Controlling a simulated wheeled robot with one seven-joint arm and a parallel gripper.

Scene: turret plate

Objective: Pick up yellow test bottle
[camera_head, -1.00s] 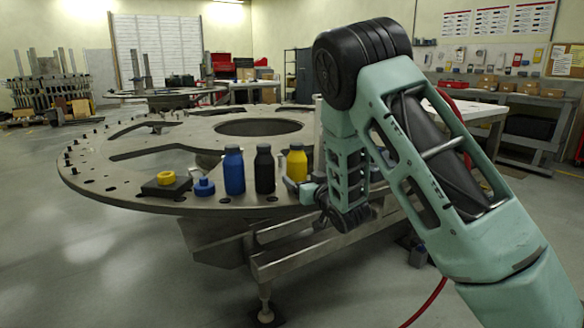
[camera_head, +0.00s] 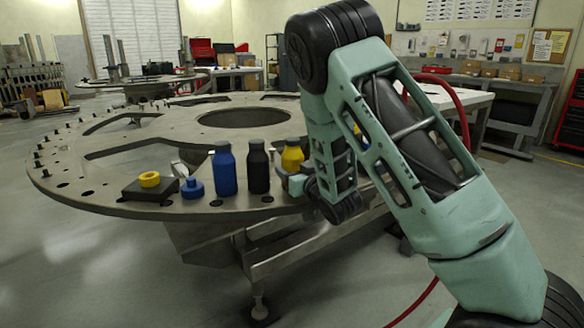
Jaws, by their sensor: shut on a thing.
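The yellow test bottle (camera_head: 292,156) has a dark cap and stands at the right end of a row near the front edge of the round metal turret plate (camera_head: 120,207). It is tilted slightly. My gripper (camera_head: 294,183) is at its lower right side, shut on it. The gripper and my arm's wrist partly cover the bottle's lower part, so I cannot tell whether its base touches the plate.
A black bottle (camera_head: 258,168) stands close on the left, then a blue bottle (camera_head: 224,170). Further left are a blue knobbed piece (camera_head: 192,188) and a yellow ring (camera_head: 149,179) on a dark block (camera_head: 150,190). The plate has large cutouts and a central hole.

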